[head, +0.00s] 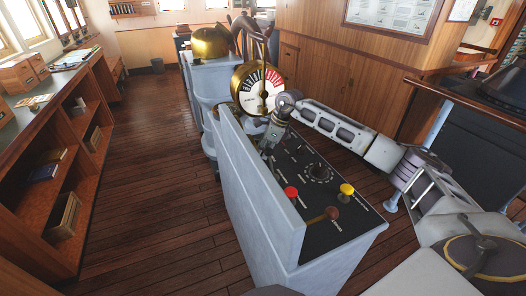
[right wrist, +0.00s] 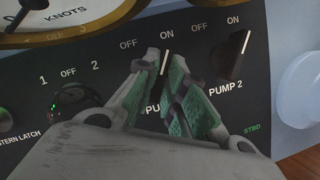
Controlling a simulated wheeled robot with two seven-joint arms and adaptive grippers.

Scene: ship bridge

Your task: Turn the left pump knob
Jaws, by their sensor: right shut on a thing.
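The left pump knob (right wrist: 165,66) is a dark knob with a white pointer line, on the black panel between OFF and ON labels. Its pointer is aimed up close to ON; its lower part is hidden by my fingers. My right gripper (right wrist: 163,92) has its green-padded fingers closed around this knob, one on each side. In the head view my right gripper (head: 271,138) reaches the far end of the console panel, below the brass gauge; the knob is too small or hidden there. My left gripper is not in view.
The Pump 2 knob (right wrist: 230,56) is close on the right, its pointer tilted toward upper right. A round dark knob (right wrist: 80,103) is on the left. The console (head: 250,200) carries a brass gauge (head: 259,91), a red knob (head: 291,192) and a yellow knob (head: 347,189). Floor at left is clear.

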